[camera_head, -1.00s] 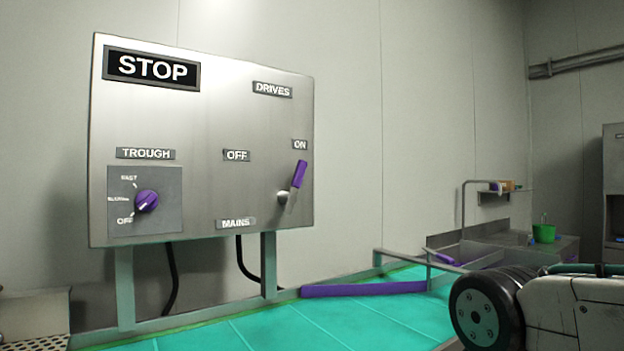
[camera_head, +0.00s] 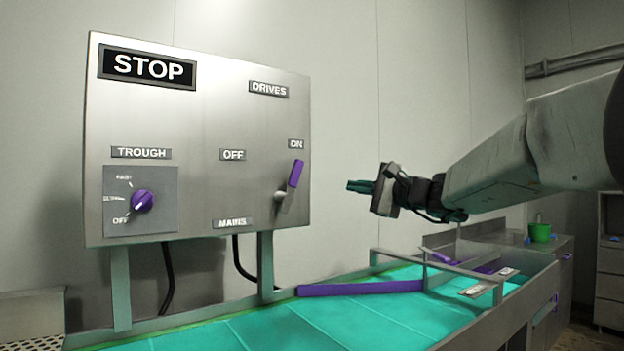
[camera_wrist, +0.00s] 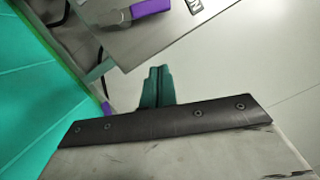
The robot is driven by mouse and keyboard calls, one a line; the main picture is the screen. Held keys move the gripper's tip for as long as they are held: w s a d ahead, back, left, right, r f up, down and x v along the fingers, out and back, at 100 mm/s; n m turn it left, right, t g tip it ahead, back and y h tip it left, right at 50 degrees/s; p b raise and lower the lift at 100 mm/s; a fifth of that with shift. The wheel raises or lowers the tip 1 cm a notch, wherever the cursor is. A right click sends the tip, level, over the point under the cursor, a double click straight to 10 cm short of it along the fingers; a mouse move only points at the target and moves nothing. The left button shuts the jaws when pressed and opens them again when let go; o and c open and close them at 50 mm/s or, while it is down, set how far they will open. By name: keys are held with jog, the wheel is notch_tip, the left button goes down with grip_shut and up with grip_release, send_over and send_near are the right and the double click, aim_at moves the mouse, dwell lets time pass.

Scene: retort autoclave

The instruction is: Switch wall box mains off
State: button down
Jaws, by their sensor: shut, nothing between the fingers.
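The steel wall box (camera_head: 195,190) stands at the left in the head view, with STOP, DRIVES, TROUGH, OFF, ON and MAINS labels. The mains lever (camera_head: 295,174) has a purple grip and points up toward the ON label (camera_head: 296,143), at the box's right side. In the wrist view the lever's purple grip (camera_wrist: 150,7) shows at the top edge, partly cut off. My gripper (camera_head: 358,186) is right of the box in the head view, apart from the lever, pointing left. Its green fingers (camera_wrist: 157,86) are together and empty in the wrist view.
A purple TROUGH knob (camera_head: 142,201) is on the box's left part. Below runs a trough with a green bed (camera_head: 360,318) and a purple bar (camera_head: 360,288). A green cup (camera_head: 540,232) stands on a counter at the right. Space between gripper and lever looks clear.

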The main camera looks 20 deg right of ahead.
aim_at(292, 186)
jog(key=shift+w, duration=0.1)
jog(key=w+a+r, duration=0.2)
jog(key=w+a, duration=0.5)
jog(key=a, duration=0.1)
jog(key=shift+a, duration=0.4)
